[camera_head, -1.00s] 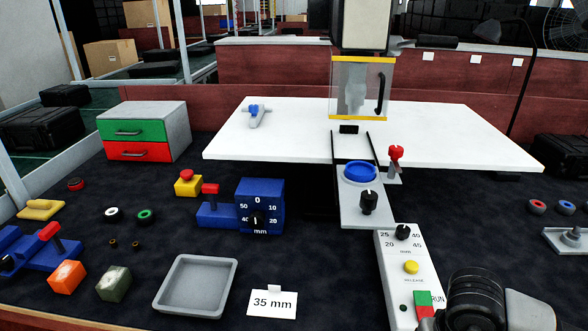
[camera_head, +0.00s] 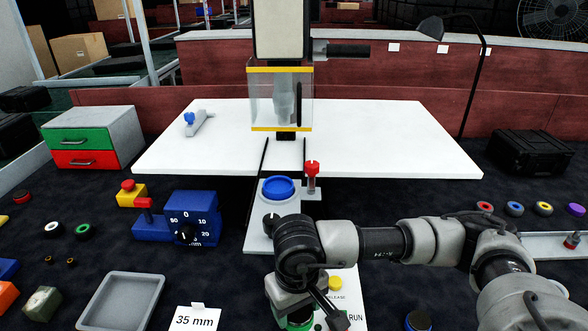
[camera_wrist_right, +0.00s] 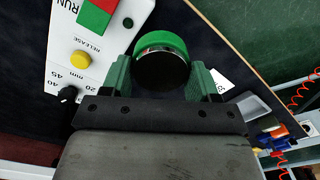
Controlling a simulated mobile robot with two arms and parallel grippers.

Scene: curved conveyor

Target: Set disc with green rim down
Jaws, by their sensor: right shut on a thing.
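A dark disc with a green rim (camera_wrist_right: 162,44) sits between the two green fingers of my right gripper (camera_wrist_right: 162,76) in the right wrist view. The gripper is shut on it, close to the control panel with the RUN label. In the head view my right gripper (camera_head: 302,315) is at the bottom edge, and only a bit of green shows under it. Another small dark piece with a green ring (camera_head: 84,230) lies on the dark mat at the left. My left gripper is out of view.
The control panel (camera_head: 347,281) is partly hidden by my right arm. Behind it are a plate with a blue ring (camera_head: 279,187) and a red-topped post (camera_head: 312,172). A grey tray (camera_head: 155,286), 35 mm card (camera_head: 197,317) and blue dial block (camera_head: 190,212) are left. Several ringed pieces lie right.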

